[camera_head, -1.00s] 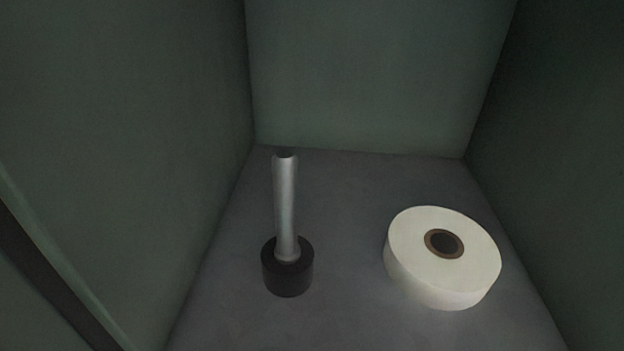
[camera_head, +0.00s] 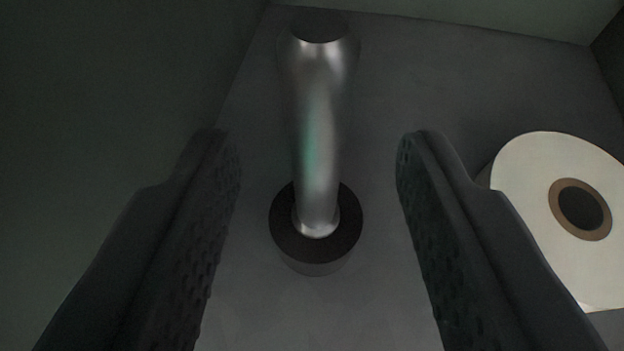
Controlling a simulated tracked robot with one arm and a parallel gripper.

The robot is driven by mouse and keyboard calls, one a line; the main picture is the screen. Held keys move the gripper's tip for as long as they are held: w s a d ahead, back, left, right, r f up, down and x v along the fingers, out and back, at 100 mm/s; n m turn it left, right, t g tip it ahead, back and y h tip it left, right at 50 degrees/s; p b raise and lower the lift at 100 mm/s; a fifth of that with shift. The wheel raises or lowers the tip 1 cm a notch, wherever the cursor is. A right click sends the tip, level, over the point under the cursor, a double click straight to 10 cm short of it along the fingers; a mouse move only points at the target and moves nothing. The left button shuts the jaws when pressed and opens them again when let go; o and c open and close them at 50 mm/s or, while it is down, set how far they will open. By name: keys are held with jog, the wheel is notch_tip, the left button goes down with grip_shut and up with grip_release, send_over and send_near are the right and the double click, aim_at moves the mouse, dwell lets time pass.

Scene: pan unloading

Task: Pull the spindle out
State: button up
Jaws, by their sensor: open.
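The spindle (camera_head: 317,130) is a shiny metal rod with a dark, flared top. It stands upright in a round black base (camera_head: 312,250) on the grey floor. My gripper (camera_head: 312,150) is open, with one dark ridged finger to the left of the spindle and one to the right. There is a clear gap between each finger and the rod, and neither appears to touch it. The spindle's lower end is hidden inside the base.
A white roll (camera_head: 540,200) with a brown-rimmed core lies flat on the floor at the right, close beside the right finger in the picture. A dark green wall (camera_head: 110,90) stands close on the left. Another wall is at the back.

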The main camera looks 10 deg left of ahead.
aim_at(317, 157)
jog(key=shift+b+x, duration=0.3)
jog(key=shift+x, duration=1.45)
jog(key=shift+c, duration=0.2)
grip_shut()
